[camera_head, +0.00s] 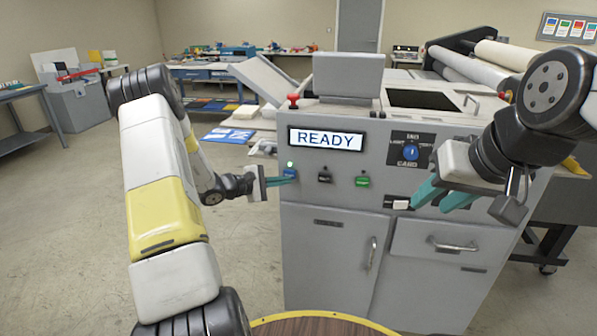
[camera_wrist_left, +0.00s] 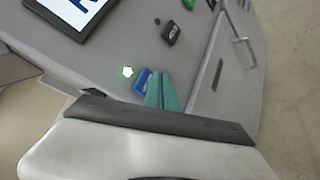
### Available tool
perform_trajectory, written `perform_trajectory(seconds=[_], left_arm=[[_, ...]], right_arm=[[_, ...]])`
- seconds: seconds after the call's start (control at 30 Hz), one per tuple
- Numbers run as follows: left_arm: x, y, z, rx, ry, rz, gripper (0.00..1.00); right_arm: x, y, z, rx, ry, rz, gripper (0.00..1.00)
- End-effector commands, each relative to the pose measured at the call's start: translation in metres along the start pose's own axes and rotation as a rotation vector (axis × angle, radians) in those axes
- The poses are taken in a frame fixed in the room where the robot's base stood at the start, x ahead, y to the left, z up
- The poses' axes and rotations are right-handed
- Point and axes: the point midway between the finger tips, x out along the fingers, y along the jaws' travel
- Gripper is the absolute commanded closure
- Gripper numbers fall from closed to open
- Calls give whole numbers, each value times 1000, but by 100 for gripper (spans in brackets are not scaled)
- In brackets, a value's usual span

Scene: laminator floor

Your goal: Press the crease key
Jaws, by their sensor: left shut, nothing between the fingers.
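A grey laminator's front panel (camera_head: 330,190) carries a row of keys: a blue key (camera_head: 290,172) under a lit green lamp (camera_head: 290,164), a black key (camera_head: 325,175) and a green key (camera_head: 363,180). Their labels are too small to read, so I cannot tell which is the crease key. My left gripper (camera_head: 287,180) is shut and empty, its teal fingertips at the blue key. In the left wrist view the fingertips (camera_wrist_left: 162,88) are right beside the blue key (camera_wrist_left: 142,80); contact is unclear. My right gripper (camera_head: 445,195) is open and empty before the panel's right part.
The display (camera_head: 326,139) reads READY. A red knob (camera_head: 294,98) stands at the panel's upper left, and a blue dial (camera_head: 411,152) sits at right. A white switch (camera_head: 397,203) is near my right gripper. Cabinet doors (camera_head: 330,258) lie below. Floor (camera_head: 70,220) at left is free.

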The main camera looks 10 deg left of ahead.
Motion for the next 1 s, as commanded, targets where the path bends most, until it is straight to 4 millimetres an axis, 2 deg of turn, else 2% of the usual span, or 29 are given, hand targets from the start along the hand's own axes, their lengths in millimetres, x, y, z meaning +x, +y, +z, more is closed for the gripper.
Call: perform_trajectory(seconds=[0.17,0.7,1.0], left_arm=[[-4,-2,2,-1,0,0,100],[-40,-28,28,-2,0,0,100],[-42,-30,30,1,0,0,100]], right_arm=[[0,0,0,0,0,0,64],[0,0,0,0,0,0,64],[0,0,0,0,0,0,64]])
